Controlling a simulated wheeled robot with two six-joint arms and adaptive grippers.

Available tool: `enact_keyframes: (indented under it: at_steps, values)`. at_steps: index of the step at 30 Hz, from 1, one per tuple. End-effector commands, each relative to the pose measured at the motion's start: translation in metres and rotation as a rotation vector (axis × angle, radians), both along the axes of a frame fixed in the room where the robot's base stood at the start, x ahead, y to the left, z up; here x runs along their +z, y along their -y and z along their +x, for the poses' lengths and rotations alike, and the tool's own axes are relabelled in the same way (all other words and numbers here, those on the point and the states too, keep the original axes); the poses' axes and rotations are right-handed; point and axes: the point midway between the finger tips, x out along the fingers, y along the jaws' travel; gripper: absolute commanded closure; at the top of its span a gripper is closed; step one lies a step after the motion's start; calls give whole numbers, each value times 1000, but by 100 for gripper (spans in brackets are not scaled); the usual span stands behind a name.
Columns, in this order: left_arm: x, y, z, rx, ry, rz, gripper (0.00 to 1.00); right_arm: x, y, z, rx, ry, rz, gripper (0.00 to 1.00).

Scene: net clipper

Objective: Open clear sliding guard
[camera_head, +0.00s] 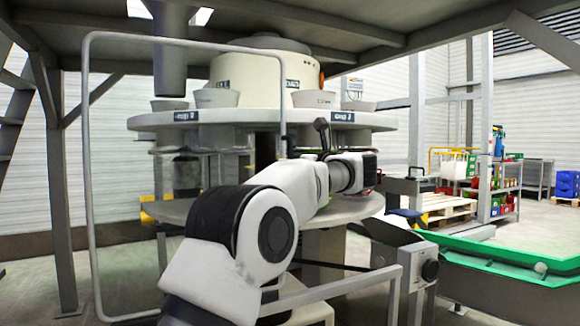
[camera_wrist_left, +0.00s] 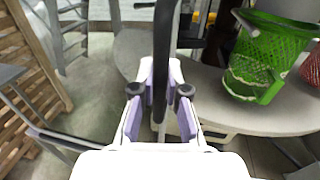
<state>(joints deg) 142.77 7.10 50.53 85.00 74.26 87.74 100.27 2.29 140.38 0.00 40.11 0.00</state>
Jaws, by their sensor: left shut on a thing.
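The clear sliding guard (camera_head: 87,150) shows in the head view as a tall grey tube frame with rounded corners in front of the round machine. Its clear pane can hardly be made out. Its right post runs down behind my left arm. In the left wrist view, a dark upright bar (camera_wrist_left: 162,65) stands between the fingers of my left gripper (camera_wrist_left: 159,92), which is shut on it. I take the bar to be part of the guard's frame. The right gripper is in neither view.
A round grey table (camera_head: 345,210) of the machine lies behind my arm. A green-rimmed trough (camera_head: 480,250) and a metal rail (camera_head: 335,287) are at the right.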

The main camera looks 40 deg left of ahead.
Motion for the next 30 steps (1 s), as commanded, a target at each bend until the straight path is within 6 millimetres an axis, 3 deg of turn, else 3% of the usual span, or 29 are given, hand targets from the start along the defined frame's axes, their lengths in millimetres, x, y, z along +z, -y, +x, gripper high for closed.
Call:
enact_keyframes:
  at_steps: [9,10,12,23,26,30]
  values:
    - [1,0,0,0,1,2,100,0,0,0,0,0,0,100]
    - [1,0,0,0,1,2,80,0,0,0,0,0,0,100]
    - [1,0,0,0,1,2,61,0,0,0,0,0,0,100]
    - [1,5,-1,-1,0,2,61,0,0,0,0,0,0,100]
    - [1,19,-3,-3,0,2,61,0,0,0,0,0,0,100]
    - [2,53,-10,-4,0,5,61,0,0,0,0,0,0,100]
